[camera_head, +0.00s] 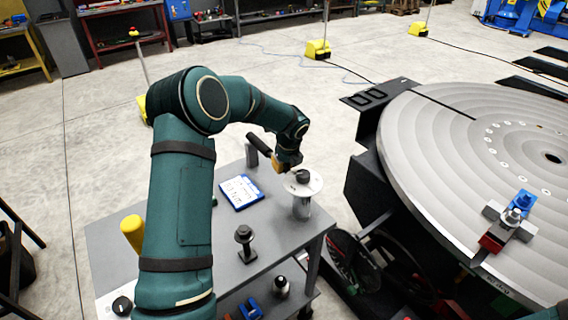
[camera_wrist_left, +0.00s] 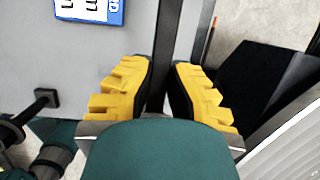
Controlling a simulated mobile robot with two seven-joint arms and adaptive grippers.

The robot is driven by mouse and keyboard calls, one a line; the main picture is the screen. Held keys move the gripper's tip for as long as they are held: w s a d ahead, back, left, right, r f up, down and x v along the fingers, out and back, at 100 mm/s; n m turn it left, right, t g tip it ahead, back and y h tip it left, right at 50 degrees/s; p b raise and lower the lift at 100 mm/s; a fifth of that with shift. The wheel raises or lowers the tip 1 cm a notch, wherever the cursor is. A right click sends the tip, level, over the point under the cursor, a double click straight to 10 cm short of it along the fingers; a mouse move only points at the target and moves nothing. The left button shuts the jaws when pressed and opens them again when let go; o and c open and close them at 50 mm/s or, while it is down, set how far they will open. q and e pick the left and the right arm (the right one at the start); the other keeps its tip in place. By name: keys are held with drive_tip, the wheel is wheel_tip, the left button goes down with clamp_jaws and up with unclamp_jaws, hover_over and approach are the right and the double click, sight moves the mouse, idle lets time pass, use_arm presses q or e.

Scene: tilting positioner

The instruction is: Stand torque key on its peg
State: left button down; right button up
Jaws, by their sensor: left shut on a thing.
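My left gripper (camera_head: 281,161) is above the back right part of the grey table. It is shut on what looks like the torque key (camera_head: 260,145), whose dark handle sticks out up and to the left, tilted. My right gripper is out of view.
A pale canister with a white disc and dark knob (camera_head: 303,186) stands close to the gripper. A blue-framed card (camera_head: 241,192) lies on the table (camera_head: 222,262), with a yellow cylinder (camera_head: 132,232) at left. The big round positioner plate (camera_head: 455,175) stands to the right.

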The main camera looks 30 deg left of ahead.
use_arm(q)
drive_tip(key=shift+w+f, duration=0.1)
drive_tip(key=shift+f, duration=0.4)
drive_tip(key=shift+c, duration=2.3)
unclamp_jaws()
drive_tip(key=shift+f, duration=0.1)
drive_tip(key=shift+w+a+p+v, duration=0.1)
drive_tip(key=shift+a+p+v, duration=0.05)
drive_tip(key=shift+p+v, duration=0.9)
drive_tip(key=shift+w+a+p+v, duration=0.1)
drive_tip(key=shift+a+p+v, duration=0.1)
drive_tip(key=shift+p+v, duration=0.85)
drive_tip(key=shift+w+a+p+v, duration=0.15)
drive_tip(key=shift+p+v, duration=0.35)
drive_tip(key=shift+v, duration=1)
drive_tip(key=shift+s, duration=0.1)
